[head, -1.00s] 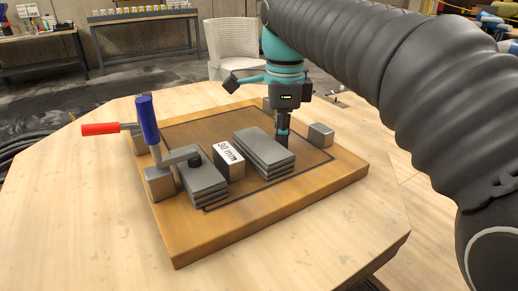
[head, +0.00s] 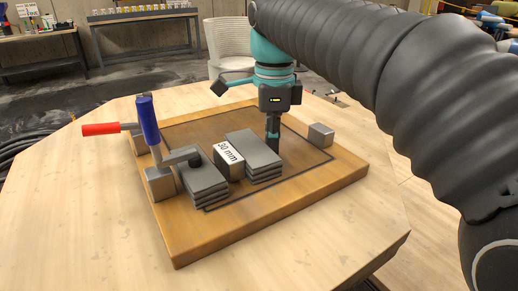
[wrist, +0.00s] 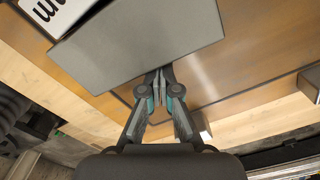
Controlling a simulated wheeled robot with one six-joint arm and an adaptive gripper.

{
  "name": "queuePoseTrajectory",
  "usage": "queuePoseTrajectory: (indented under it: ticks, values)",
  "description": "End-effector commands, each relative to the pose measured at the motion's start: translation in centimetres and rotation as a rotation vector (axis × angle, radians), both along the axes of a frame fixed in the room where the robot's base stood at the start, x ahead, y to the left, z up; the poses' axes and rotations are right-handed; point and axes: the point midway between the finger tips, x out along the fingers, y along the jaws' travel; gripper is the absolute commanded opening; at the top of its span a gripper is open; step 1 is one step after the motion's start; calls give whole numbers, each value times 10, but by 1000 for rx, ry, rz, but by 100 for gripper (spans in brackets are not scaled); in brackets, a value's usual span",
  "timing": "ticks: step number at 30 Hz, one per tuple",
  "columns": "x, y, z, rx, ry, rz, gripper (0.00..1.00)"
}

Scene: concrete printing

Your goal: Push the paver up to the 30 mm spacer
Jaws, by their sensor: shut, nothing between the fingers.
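The paver (head: 253,155) is a grey layered slab on the wooden board. The 30 mm spacer (head: 229,159), a dark block with a white label, stands just to its left. In the head view they look very close; I cannot tell whether they touch. In the wrist view the paver (wrist: 140,45) fills the top middle, and the spacer's label (wrist: 52,12) shows at the upper left. My gripper (head: 272,146) is shut and empty, pointing down at the paver's right side. Its fingertips (wrist: 160,75) are at the paver's edge in the wrist view.
Another grey layered paver (head: 205,184) sits left of the spacer, under a toggle clamp with blue (head: 148,120) and red (head: 100,129) handles. A metal block (head: 320,135) stands at the board's right. The front right of the board (head: 275,205) is clear.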

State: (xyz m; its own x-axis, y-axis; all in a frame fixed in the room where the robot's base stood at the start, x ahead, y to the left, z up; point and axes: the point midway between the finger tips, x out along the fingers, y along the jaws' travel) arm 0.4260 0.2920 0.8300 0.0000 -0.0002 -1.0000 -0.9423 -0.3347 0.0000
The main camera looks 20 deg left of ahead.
Motion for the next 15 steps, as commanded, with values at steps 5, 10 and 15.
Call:
queuePoseTrajectory:
  ticks: [5,10,15]
  values:
    - [-3,3,0,1,0,0,0]
    - [-6,5,0,1,0,0,0]
    - [-9,8,0,1,0,1,0]
